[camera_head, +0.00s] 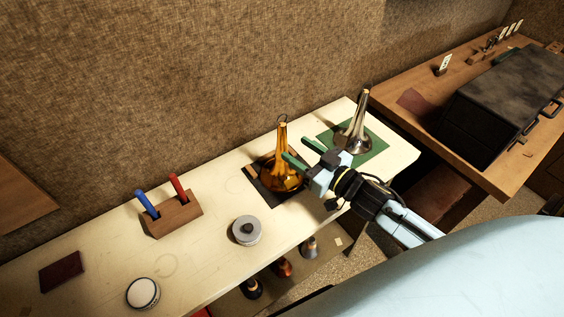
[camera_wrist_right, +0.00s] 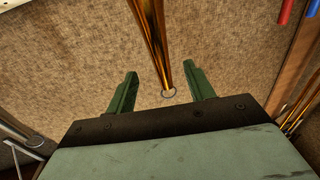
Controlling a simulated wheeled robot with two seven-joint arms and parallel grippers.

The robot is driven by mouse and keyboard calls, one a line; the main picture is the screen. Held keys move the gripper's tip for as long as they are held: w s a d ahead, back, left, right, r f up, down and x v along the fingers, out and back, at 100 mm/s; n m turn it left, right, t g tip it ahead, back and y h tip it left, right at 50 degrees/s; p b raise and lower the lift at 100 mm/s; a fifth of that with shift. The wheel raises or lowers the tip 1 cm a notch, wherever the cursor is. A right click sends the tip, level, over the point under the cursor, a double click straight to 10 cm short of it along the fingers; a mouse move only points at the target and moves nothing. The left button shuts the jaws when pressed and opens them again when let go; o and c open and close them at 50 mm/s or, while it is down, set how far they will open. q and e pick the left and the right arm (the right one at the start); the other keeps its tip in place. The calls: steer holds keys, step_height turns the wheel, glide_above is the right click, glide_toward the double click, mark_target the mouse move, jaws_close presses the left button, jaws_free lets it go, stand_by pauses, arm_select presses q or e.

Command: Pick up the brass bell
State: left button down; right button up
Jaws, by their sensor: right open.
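The brass bell (camera_head: 284,177) is amber and shiny. It stands flared end down on a dark mat (camera_head: 265,194) on the cream bench, its narrow stem pointing up with a thin ring at the tip. My right gripper (camera_head: 297,149) is open beside the stem, its green fingers pointing toward it. In the right wrist view the bell's stem (camera_wrist_right: 152,40) shows between the two spread fingers of the gripper (camera_wrist_right: 163,82), with a gap on each side. I cannot tell whether the stem is fully within the jaws. My left gripper is not in view.
A paler silvery-gold bell (camera_head: 354,135) stands on a green mat (camera_head: 374,150) to the right, close to my right arm. A wooden block (camera_head: 174,217) with blue and red handles, a round grey tin (camera_head: 246,231) and a white-topped tin (camera_head: 142,293) stand left. Small bells sit on a lower shelf.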

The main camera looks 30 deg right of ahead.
mark_target(282, 148)
steer(key=x, duration=0.8)
steer(key=shift+a+f+p, duration=0.15)
steer(key=shift+f+p, duration=0.15)
steer(key=shift+f, duration=0.1)
jaws_close()
